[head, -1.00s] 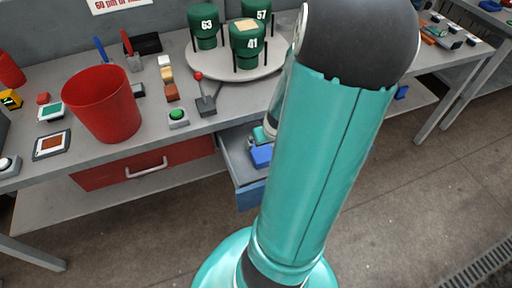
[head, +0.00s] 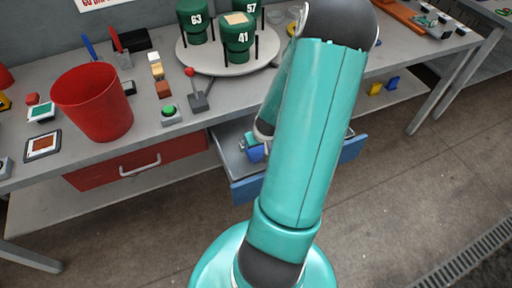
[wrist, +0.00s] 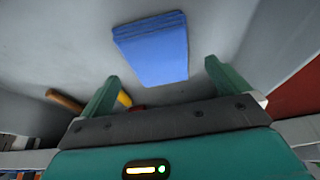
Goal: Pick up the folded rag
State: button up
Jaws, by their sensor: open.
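The folded rag (wrist: 152,50) is a blue, flat, layered rectangle lying in the open drawer (head: 231,158). In the wrist view it is beyond my fingertips, a little above the middle of the picture. In the head view a blue patch of it (head: 257,154) shows inside the drawer, and my arm hides the rest. My gripper (wrist: 161,75) is open, its two teal fingers apart and nothing between them. The rag lies ahead of the gap between the fingers. I cannot tell how far the fingertips are from it.
The drawer's blue front (head: 247,190) sticks out below the bench. A wooden-looking handle (wrist: 66,100) and a yellow piece (wrist: 124,98) lie near the left finger. A red bucket (head: 92,103), a lever (head: 198,99) and a round stand (head: 190,56) with numbered green canisters stand on the bench.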

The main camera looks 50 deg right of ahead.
jog(key=x, duration=0.4)
jog(key=shift+d, duration=0.15)
jog(key=c, duration=0.9)
jog(key=shift+r, duration=0.1)
notch_tip(320, 180, up, 10)
